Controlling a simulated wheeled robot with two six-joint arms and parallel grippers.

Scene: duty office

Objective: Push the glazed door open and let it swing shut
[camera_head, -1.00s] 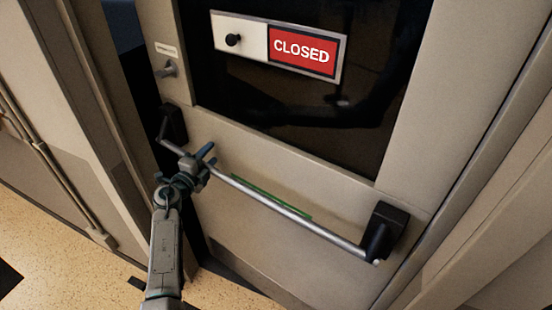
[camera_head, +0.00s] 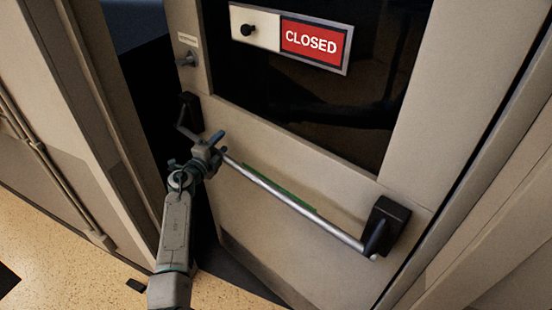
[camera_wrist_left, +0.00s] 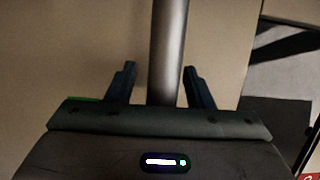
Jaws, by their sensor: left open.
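The glazed door (camera_head: 275,160) stands ajar, with a dark gap along its left edge. Its dark glass pane (camera_head: 340,110) fills the upper part. A silver push bar (camera_head: 300,205) with a green strip runs across it between two black end brackets. My left gripper (camera_head: 212,145) is at the bar's left part. In the left wrist view the push bar (camera_wrist_left: 168,50) passes between the two open fingers, which sit on either side of it; whether they touch it I cannot tell. My right gripper is not in view.
A red CLOSED sign (camera_head: 311,40) with a black knob beside it is on the glass. A small lever (camera_head: 187,60) is near the door's left edge. Door frame posts (camera_head: 85,120) stand at left and right.

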